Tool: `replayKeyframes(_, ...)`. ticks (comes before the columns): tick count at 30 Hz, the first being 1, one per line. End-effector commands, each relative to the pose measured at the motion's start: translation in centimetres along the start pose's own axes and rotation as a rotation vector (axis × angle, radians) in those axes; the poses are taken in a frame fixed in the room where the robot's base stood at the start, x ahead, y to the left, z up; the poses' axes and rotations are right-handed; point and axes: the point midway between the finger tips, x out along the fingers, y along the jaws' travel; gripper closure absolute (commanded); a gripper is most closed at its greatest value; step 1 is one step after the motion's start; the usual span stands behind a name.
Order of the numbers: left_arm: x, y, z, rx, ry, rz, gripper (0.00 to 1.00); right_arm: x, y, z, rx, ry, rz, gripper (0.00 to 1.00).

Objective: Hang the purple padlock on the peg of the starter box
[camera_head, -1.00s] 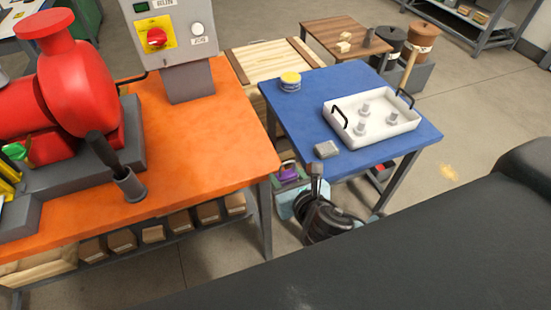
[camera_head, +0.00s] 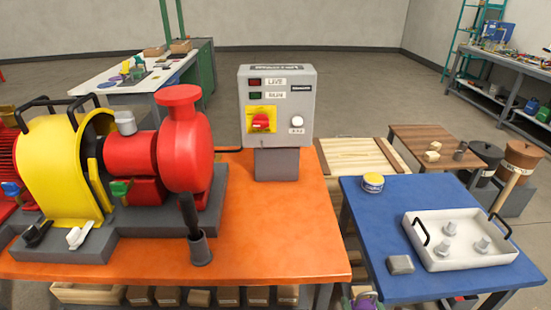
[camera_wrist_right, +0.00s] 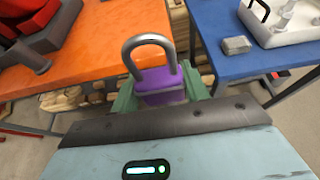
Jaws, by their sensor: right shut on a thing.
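The purple padlock (camera_wrist_right: 165,88) is upright in the right wrist view, its grey shackle pointing up. My right gripper (camera_wrist_right: 160,98) is shut on its body with greenish fingers on both sides. In the head view, the padlock (camera_head: 362,304) and my right gripper (camera_head: 364,296) show only at the bottom edge, below the gap between the orange and blue tables. The grey starter box (camera_head: 276,105) stands on a post on the orange table, with a red knob on a yellow plate. I cannot clearly make out its peg. My left gripper is out of view.
The orange table (camera_head: 290,235) bears a red pump (camera_head: 180,150) and a yellow guard (camera_head: 60,160) left of the box.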

Motion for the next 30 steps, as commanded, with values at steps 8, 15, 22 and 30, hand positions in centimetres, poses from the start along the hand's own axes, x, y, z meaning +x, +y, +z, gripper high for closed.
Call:
replayKeyframes(8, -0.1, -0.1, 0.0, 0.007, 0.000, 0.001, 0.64, 0.1, 0.0, 0.2, 0.000, -0.002, 0.000, 0.81)
replayKeyframes(15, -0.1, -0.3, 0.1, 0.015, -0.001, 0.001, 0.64, 2.0, -2.1, 5.2, 0.010, -0.014, -0.026, 0.81)
replayKeyframes(22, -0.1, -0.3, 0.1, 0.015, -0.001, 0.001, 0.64, 3.1, -4.1, 11.2, 0.014, -0.008, -0.034, 0.81)
replayKeyframes(30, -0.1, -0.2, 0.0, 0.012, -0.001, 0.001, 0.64, 3.2, -4.5, 12.6, 0.013, 0.000, -0.032, 0.81)
